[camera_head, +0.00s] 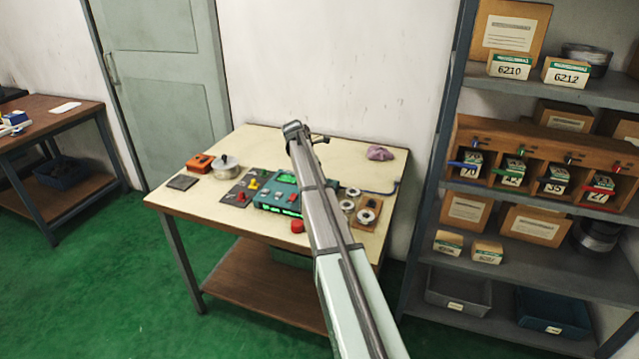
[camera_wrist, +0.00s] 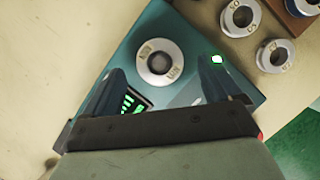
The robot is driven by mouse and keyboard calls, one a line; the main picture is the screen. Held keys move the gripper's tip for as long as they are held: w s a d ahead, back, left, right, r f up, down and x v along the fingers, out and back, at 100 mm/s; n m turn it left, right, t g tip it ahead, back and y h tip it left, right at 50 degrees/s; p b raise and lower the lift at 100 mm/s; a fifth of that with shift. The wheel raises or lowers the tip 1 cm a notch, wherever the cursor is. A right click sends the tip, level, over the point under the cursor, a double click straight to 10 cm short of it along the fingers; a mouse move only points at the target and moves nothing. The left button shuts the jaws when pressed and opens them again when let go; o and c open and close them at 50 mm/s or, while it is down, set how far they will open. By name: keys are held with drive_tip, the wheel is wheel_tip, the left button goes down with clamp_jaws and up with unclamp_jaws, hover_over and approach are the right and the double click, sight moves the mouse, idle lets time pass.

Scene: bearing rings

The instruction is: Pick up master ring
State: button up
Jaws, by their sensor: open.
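A silver ring with dark lettering, which I take to be the master ring (camera_wrist: 143,55), lies on top of a teal device in the wrist view. The lettering is too small to read surely. My gripper (camera_wrist: 162,70) is open above the device, with one finger to each side of the ring and nothing held. The fingers appear apart from the ring; their height above it is hard to tell.
Two other lettered rings (camera_wrist: 240,18) (camera_wrist: 275,56) lie on the table (camera_head: 240,215) right of the device. A wooden block, red knob (camera_head: 298,226), dark tool board (camera_head: 232,197), lidded pot (camera_head: 226,170) and pink cloth (camera_head: 380,153) are nearby. A shelf rack stands right.

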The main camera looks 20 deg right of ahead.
drive_tip(key=shift+x, duration=0.95)
drive_tip(key=shift+c, duration=0.3)
drive_tip(key=c, duration=1.4)
drive_tip(key=shift+r, duration=0.1)
